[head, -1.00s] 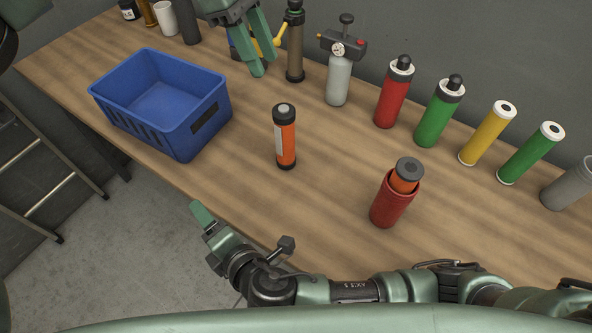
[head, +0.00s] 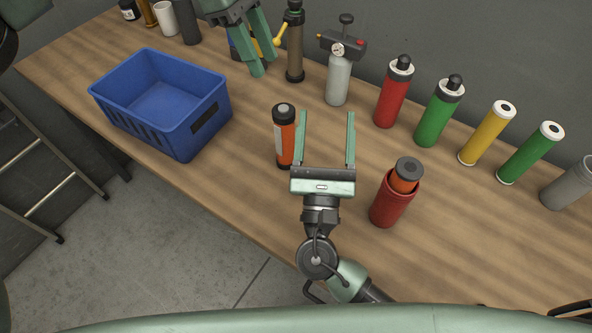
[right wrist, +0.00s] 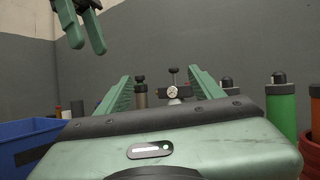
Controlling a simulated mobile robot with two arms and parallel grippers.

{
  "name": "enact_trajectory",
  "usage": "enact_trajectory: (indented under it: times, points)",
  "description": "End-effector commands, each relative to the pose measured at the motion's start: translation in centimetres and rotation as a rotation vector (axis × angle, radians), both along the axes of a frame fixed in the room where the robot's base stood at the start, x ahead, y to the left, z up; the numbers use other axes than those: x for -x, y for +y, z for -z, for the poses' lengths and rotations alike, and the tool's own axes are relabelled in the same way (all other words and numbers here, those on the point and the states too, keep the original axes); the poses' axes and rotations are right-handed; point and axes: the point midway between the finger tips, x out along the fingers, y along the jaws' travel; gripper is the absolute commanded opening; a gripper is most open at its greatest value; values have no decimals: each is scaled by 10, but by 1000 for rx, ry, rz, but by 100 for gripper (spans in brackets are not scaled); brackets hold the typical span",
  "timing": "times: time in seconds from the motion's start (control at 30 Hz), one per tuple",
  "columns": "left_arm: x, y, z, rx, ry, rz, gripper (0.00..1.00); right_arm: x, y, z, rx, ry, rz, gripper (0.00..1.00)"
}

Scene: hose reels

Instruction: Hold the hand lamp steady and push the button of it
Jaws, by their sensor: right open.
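An orange cylinder (head: 285,145) with a black top, a grey cap and a pale label stands upright on the bench in the head view; it looks like the hand lamp. The grey round spot (head: 284,107) on its top may be the button. My right gripper (head: 326,116) is open and empty, its fingers pointing away across the bench, just right of the lamp. The lamp does not show in the right wrist view. My left gripper (head: 264,66) is open and empty, pointing down beyond the lamp; it also shows in the right wrist view (right wrist: 88,48).
A blue crate (head: 190,139) stands left of the lamp. A red holder (head: 392,205) with an orange, grey-capped piece stands to the right. A gauge bottle (head: 339,80), a dark pump (head: 295,55) and several coloured cylinders line the back. The bench's front edge is clear.

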Motion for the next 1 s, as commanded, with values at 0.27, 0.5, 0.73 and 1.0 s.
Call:
enact_trajectory:
  times: [0.27, 0.5, 0.73, 1.0]
  points:
    - [0, 0, 0, 0, 0, 0, 36, 1, -15, 49, 206, 107, 39, 67]
    - [0, 0, 0, 0, 0, 0, 36, -7, 20, 106, 98, 309, -211, 67]
    - [0, 0, 0, 0, 0, 0, 36, 1, 50, 139, -14, 430, -403, 67]
    - [0, 0, 0, 0, 0, 0, 36, -20, 62, 142, -39, 444, -437, 67]
